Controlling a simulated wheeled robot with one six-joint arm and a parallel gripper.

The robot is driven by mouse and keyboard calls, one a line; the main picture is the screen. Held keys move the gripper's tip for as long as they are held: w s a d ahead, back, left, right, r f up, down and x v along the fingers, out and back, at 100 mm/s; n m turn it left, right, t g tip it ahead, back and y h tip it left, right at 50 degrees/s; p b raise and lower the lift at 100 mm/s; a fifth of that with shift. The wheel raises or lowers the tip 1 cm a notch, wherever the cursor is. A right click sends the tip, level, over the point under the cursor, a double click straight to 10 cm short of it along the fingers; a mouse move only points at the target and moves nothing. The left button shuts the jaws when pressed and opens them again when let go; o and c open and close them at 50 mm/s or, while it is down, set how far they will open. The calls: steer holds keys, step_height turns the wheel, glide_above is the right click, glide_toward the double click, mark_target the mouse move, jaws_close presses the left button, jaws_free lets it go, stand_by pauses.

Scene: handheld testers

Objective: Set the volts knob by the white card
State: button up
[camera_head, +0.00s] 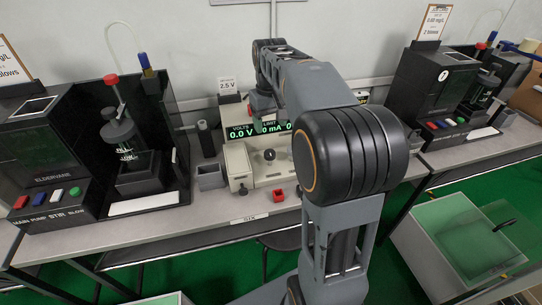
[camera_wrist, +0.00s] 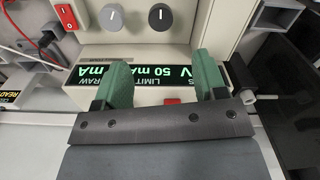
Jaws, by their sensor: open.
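The white card (camera_head: 228,86) reads 2.5 V and stands at the back of the beige power unit (camera_head: 240,165). The unit's green display (camera_head: 241,133) reads 0.0 V at its left. A dark knob (camera_head: 270,154) shows on the unit. In the wrist view a light grey knob (camera_wrist: 111,18) and a dark grey knob (camera_wrist: 161,18) sit beyond my gripper (camera_wrist: 160,66); I cannot tell which is for volts. My gripper is open and empty, its green fingers over the display, apart from both knobs. My arm hides part of the unit in the head view.
A red rocker switch (camera_wrist: 65,17) is left of the knobs, with red and white leads nearby. Black testers stand at left (camera_head: 40,165) and right (camera_head: 430,85).

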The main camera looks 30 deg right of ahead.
mark_target(270, 153)
step_height(270, 153, down, 11)
steer(key=b, duration=0.2)
steer(key=shift+f+b, duration=0.15)
steer(key=shift+b, duration=0.15)
steer(key=shift+c, duration=0.5)
steer(key=c, duration=0.7)
steer(key=shift+d, duration=0.1)
steer(key=shift+c, duration=0.6)
steer(key=shift+m, duration=0.3)
